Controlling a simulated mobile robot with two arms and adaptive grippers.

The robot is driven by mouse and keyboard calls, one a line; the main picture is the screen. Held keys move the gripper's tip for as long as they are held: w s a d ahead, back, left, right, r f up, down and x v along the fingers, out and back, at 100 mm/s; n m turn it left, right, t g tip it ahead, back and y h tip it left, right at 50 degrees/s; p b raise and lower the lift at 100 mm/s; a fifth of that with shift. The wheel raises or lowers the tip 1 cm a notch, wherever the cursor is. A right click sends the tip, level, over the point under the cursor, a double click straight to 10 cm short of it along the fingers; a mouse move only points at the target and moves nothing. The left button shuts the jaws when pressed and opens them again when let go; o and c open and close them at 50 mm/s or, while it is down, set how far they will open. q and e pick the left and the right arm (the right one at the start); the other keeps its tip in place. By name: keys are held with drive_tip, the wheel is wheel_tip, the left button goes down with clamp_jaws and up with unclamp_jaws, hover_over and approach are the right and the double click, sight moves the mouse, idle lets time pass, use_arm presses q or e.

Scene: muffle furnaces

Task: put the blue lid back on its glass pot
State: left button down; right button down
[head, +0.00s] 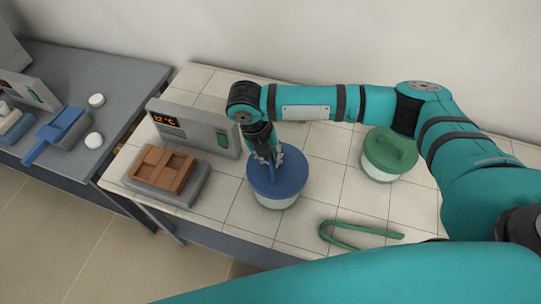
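The blue lid (284,183) is over its glass pot (276,203) on the white tiled table, near the middle of the head view. It looks level and lined up with the pot, but I cannot tell whether it is fully seated. My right gripper (269,158) points down at the top of the lid, with its fingers around the handle area. The gripper hides the handle, so I cannot tell whether the fingers are closed on it. My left gripper is not in view.
A green-lidded pot (390,153) stands to the right. Green tongs (360,231) lie near the front. A grey table (90,67) holds a blue scoop (55,134) and white round pieces.

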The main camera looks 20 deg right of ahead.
drive_tip(key=shift+p, duration=0.5)
drive_tip(key=shift+a+b+x, duration=0.15)
drive_tip(key=shift+b+x, duration=0.2)
drive_tip(key=shift+x, duration=0.3)
drive_tip(key=shift+a+b+x, duration=0.15)
drive_tip(key=shift+b+x, duration=0.15)
drive_tip(key=shift+x, duration=0.35)
idle(0.6)
drive_tip(key=shift+f, duration=0.1)
drive_tip(key=c, duration=1.4)
unclamp_jaws()
drive_tip(key=v, duration=1.2)
